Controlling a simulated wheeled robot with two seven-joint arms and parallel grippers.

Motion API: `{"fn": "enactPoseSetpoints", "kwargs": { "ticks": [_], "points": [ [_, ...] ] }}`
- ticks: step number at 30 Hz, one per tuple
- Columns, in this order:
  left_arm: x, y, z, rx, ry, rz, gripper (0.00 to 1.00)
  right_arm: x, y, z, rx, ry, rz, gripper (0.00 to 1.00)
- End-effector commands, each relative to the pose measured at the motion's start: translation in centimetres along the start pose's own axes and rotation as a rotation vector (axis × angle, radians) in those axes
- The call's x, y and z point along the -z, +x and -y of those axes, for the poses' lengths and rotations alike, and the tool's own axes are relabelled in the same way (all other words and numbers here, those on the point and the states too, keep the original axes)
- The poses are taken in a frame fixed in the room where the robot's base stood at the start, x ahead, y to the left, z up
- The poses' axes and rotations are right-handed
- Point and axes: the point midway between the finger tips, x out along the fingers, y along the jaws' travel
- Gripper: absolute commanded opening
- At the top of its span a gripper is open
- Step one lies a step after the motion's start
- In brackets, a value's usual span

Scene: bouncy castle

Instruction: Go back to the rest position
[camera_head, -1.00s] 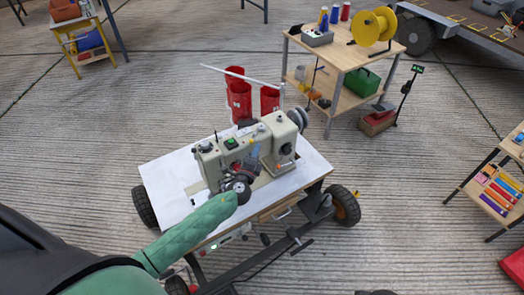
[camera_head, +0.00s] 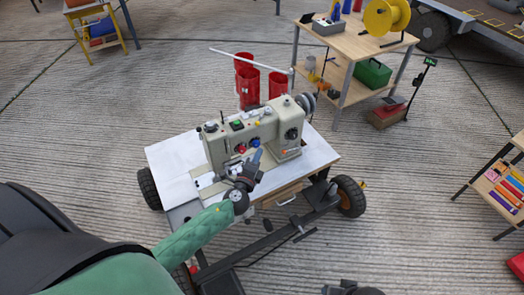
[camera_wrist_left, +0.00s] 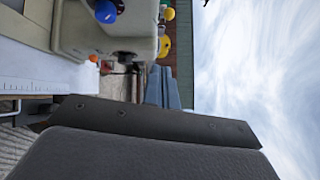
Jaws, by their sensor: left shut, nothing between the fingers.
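My left arm reaches in from the lower left in the head view. Its gripper (camera_head: 256,157) is shut and empty in front of the beige sewing machine (camera_head: 250,132), over the near side of the white-topped table (camera_head: 165,165). I cannot tell from the head view whether it touches the machine. In the left wrist view the blue-grey fingers (camera_wrist_left: 164,88) lie together with nothing between them, and part of the machine (camera_wrist_left: 105,30) shows close by at the upper left. A dark part at the bottom edge of the head view may be my right arm; its fingers do not show.
The sewing table has wheels (camera_head: 349,197) and a dark frame. Red bins (camera_head: 246,85) stand behind it. A wooden workbench (camera_head: 352,42) holds a yellow reel (camera_head: 386,16) and a green box (camera_head: 372,73). A shelf (camera_head: 502,185) stands right. Open paved floor lies between.

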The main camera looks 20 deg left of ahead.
Motion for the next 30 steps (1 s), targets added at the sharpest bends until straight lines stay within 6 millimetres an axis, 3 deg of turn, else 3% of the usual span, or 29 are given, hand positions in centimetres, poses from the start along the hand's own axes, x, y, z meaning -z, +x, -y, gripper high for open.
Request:
{"fn": "enactPoseSetpoints", "kwargs": {
  "ticks": [12,23,30],
  "points": [
    [-0.1,-0.9,0.0,0.000,0.001,0.000,0.00,-0.9,0.4,0.5,0.009,-0.007,0.001,0.36],
    [-0.1,-0.9,0.0,-0.001,-0.006,0.001,0.00,0.1,0.2,0.2,0.005,-0.002,-0.014,0.36],
    [-2.8,-1.2,-1.0,-0.051,-0.092,0.149,0.00,-0.5,0.2,0.2,0.003,-0.005,0.011,0.36]
  ]
}}
